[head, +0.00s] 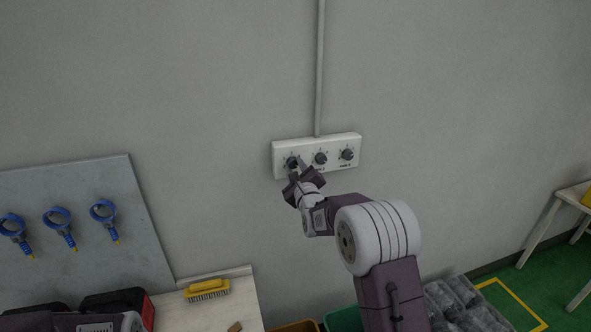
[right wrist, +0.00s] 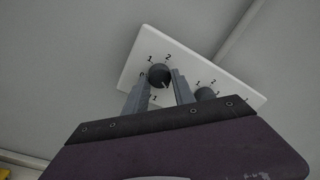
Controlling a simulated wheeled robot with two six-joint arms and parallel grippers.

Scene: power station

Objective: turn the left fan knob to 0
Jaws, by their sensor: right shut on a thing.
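The white control panel (head: 333,146) on the grey wall has three dark knobs in a row. The left fan knob (head: 291,162) is at its left end; in the right wrist view the knob (right wrist: 158,73) is round and dark, with printed numbers around it. A light mark shows on its lower right side there; I cannot tell surely which number it points to. My right gripper (head: 296,172) is at this knob, its two fingers (right wrist: 158,88) on either side, shut on it. The fingers hide part of the dial. My left gripper is not in view.
The middle knob (head: 320,158) is close beside my right gripper, and the right knob (head: 346,154) is farther along. A grey conduit (head: 319,70) runs up from the panel. Below left are a board with blue rings (head: 57,218) and a yellow brush (head: 206,290) on a bench.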

